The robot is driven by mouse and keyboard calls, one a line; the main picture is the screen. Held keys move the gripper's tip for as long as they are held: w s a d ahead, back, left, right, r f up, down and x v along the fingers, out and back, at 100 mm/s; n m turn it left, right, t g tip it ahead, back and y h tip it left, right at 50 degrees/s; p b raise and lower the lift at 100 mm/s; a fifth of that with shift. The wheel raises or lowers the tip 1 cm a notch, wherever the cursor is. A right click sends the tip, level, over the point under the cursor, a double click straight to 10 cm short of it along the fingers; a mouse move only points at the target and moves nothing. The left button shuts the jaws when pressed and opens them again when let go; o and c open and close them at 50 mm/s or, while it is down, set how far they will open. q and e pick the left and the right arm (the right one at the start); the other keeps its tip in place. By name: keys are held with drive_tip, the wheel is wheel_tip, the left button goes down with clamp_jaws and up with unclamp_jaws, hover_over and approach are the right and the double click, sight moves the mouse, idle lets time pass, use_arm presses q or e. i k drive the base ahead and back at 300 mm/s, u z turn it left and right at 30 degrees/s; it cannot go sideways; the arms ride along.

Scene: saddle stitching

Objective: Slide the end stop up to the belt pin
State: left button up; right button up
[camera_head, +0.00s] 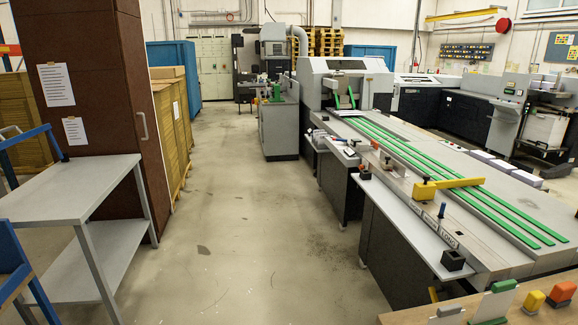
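A gray stitching machine (470,222) stands at the right with several long green belts (430,160) running along its top. A yellow bar-shaped piece with a black knob (452,185) lies across the near belts from the metal rail at the machine's front edge; it may be the end stop, but I cannot tell for sure. I cannot make out the belt pin at this distance. Neither of my grippers is in view.
A gray shelf cart (75,188) and a brown cabinet (95,95) stand at the left. The floor (255,235) between them and the machine is open. A wooden table (400,318) with colored blocks is at the lower right. A black box (453,259) sits on the machine's front ledge.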

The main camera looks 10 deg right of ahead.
sight(425, 190)
drive_tip(key=i, duration=2.75)
drive_tip(key=z, duration=1.6)
drive_tip(key=i, duration=0.25)
drive_tip(key=z, duration=0.15)
